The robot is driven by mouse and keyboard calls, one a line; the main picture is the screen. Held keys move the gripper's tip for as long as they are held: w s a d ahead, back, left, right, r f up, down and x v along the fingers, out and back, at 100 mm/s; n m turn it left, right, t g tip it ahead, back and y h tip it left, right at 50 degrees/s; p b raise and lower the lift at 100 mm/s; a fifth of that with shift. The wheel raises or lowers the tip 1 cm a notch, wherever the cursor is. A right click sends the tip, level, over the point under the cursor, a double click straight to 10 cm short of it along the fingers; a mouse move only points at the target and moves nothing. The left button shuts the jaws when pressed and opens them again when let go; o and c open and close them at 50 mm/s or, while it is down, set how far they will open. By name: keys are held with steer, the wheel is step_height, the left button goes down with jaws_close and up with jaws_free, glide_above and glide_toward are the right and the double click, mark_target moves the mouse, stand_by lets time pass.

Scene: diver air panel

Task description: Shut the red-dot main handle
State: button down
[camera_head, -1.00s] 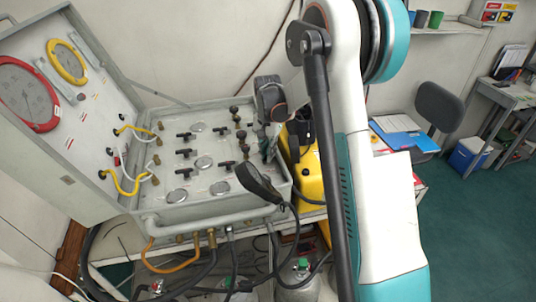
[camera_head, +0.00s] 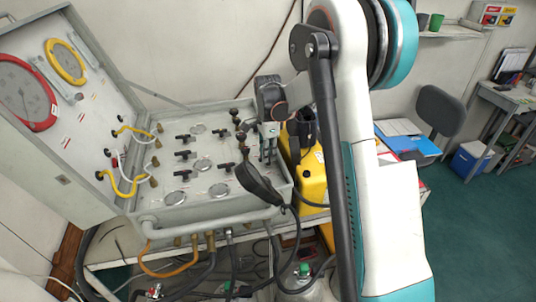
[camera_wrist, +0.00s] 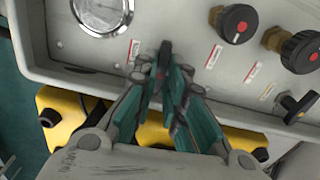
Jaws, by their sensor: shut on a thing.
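In the wrist view, a black bar handle (camera_wrist: 165,57) on the grey panel stands between the fingertips of my gripper (camera_wrist: 163,84). A small reddish spot shows on it between the fingers. My gripper is shut on this handle, and its teal fingers hide the handle's lower part. In the head view, my gripper (camera_head: 268,147) points down at the right end of the valve panel (camera_head: 207,176). The handle is hidden there behind the gripper.
Two round black knobs with red dots, one here (camera_wrist: 238,23), and a yellow-dot handle (camera_wrist: 297,106) lie to the right in the wrist view. A gauge (camera_wrist: 102,14) is at upper left. A black handset (camera_head: 258,184) hangs close to my gripper. A yellow case (camera_head: 312,175) stands beside the panel.

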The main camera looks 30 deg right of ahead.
steer(key=shift+w+m, duration=0.1)
steer(key=shift+m, duration=0.3)
steer(key=c, duration=1.9)
jaws_free()
steer(key=shift+r, duration=0.1)
step_height(320, 180, up, 12)
steer(key=shift+f, duration=0.1)
